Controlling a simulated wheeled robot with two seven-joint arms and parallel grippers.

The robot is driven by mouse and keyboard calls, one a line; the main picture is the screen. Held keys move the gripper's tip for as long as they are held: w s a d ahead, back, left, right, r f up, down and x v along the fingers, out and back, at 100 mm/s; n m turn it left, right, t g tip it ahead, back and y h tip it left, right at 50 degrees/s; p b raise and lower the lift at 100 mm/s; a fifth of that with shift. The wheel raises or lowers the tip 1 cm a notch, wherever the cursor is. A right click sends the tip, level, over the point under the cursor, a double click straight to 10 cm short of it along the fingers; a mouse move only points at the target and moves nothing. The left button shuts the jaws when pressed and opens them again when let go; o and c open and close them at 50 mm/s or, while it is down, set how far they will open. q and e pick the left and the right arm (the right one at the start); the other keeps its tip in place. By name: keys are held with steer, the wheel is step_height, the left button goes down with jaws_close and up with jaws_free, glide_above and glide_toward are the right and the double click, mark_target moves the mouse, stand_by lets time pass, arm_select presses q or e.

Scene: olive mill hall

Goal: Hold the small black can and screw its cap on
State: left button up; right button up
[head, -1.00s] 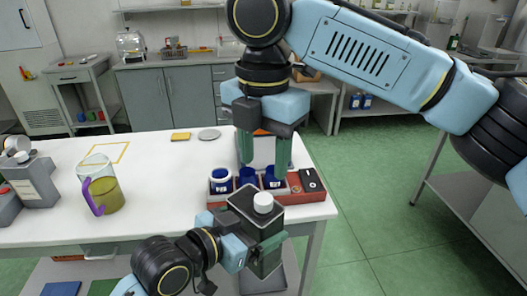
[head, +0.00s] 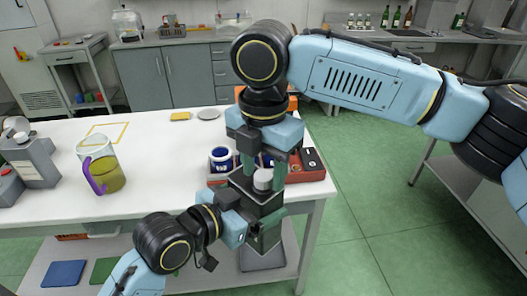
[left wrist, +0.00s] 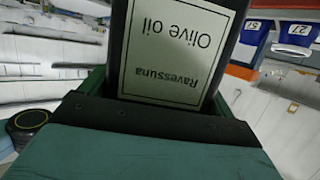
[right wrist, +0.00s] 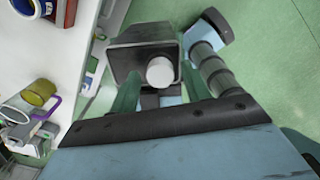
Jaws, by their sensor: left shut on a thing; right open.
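The small black can (head: 268,207) is upright, held in front of the table's right end. A white cap (head: 263,179) sits on its top; I cannot tell how tightly. My left gripper (head: 265,222) is shut on the can's body. In the left wrist view the can's label (left wrist: 175,45) reads "Ravessuna Olive oil", upside down. My right gripper (head: 264,170) points down, open, its green fingers on either side of the cap. In the right wrist view the cap (right wrist: 160,72) shows between the fingers, with the can's dark top (right wrist: 130,58) beyond.
A red tray (head: 310,176) with blue-and-white jars (head: 222,158) stands on the table's right end, close behind the can. A jug of oil with a purple handle (head: 108,172) and grey containers (head: 36,165) stand at the left. The table's middle is clear.

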steer(key=shift+f, duration=0.2)
steer(key=c, duration=1)
steer(key=m, duration=0.4)
steer(key=shift+m, duration=0.3)
steer(key=m, duration=0.3)
steer(key=shift+m, duration=0.4)
steer(key=m, duration=0.6)
steer(key=shift+m, duration=0.4)
steer(key=o, duration=1.1)
steer(key=shift+c, duration=0.2)
steer(key=shift+r, duration=0.1)
